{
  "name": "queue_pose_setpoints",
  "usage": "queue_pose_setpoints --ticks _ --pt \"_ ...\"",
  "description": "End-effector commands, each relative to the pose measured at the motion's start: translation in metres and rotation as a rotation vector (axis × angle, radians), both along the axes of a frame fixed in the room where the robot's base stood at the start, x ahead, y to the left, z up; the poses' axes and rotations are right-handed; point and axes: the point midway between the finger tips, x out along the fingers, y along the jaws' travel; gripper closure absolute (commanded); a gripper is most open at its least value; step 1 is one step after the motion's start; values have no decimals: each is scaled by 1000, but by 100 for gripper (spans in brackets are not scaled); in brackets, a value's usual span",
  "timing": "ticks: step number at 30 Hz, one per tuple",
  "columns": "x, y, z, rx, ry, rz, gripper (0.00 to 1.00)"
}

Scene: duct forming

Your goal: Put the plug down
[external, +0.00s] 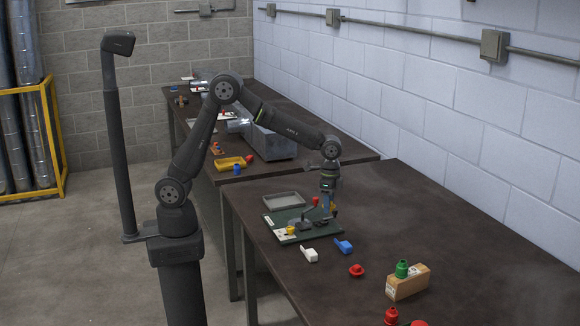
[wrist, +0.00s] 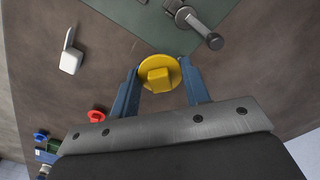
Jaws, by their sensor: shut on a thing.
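My gripper (wrist: 160,76) is shut on a yellow plug (wrist: 159,72), its two blue fingers on either side. The plug has a round flange and a square knob facing the wrist camera. In the external view my gripper (external: 327,208) is low over the right end of the green board (external: 306,236), with a bit of yellow showing beside the fingers. The plug's underside is hidden, so I cannot tell whether it touches anything.
A grey tray (external: 284,201) lies behind. The table's right side is clear.

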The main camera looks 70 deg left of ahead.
Motion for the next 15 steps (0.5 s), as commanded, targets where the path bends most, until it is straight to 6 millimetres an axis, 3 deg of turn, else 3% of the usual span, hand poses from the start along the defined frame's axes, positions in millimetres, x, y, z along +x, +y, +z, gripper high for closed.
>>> queue_pose_setpoints --ticks 1,6,10,15 --pt "11 23 -1 0 0 60 79" --pt "36 86 -2 -1 -1 228 79" --pt "46 122 -4 0 0 322 79" --pt "51 147 -5 0 0 387 79"
